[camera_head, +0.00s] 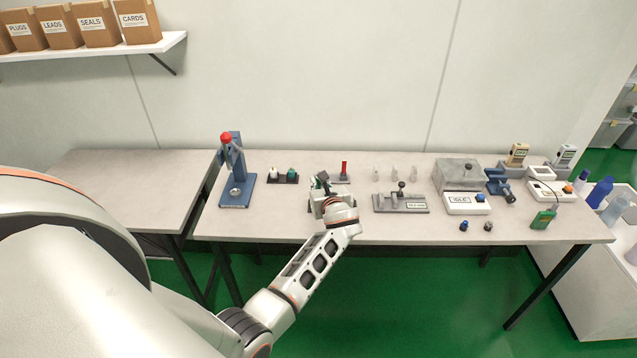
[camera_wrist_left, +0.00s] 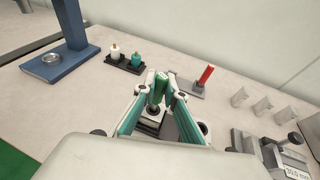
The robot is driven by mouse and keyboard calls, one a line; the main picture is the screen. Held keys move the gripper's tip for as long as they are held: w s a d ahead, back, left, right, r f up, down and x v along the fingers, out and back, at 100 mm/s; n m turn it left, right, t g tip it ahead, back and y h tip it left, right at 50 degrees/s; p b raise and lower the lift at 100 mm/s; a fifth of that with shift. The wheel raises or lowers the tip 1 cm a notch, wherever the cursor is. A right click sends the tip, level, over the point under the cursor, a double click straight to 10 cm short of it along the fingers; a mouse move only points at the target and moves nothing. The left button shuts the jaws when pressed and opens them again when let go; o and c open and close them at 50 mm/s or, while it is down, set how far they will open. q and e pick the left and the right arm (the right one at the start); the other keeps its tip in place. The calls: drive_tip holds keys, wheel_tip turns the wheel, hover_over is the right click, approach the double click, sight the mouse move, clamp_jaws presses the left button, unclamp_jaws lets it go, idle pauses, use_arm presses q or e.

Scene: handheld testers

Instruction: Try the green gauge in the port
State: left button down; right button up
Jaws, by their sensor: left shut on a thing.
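The green gauge (camera_wrist_left: 158,92) is a short green cylinder held between the fingertips of my left gripper (camera_wrist_left: 161,84) in the left wrist view. In the head view my left gripper (camera_head: 322,186) is over the middle of the table, and its wrist largely hides the gauge. Whether the gauge's lower end touches or enters an opening cannot be told. A red gauge (camera_head: 344,168) stands upright on a grey base behind the gripper. My right gripper is out of view.
A blue press (camera_head: 236,180) stands left, beside a dark tray (camera_head: 283,179) with a white and a teal piece. A grey measuring fixture (camera_head: 401,204) is to the right, with a grey block (camera_head: 460,175) beyond.

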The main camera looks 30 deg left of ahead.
use_arm(q)
drive_tip(key=shift+f+b, duration=0.45)
drive_tip(key=shift+f, duration=0.35)
idle(0.4)
drive_tip(key=shift+r, duration=0.15)
idle(0.6)
drive_tip(key=shift+r+p, duration=1)
drive_tip(key=shift+p, duration=0.35)
drive_tip(key=shift+r, duration=2.05)
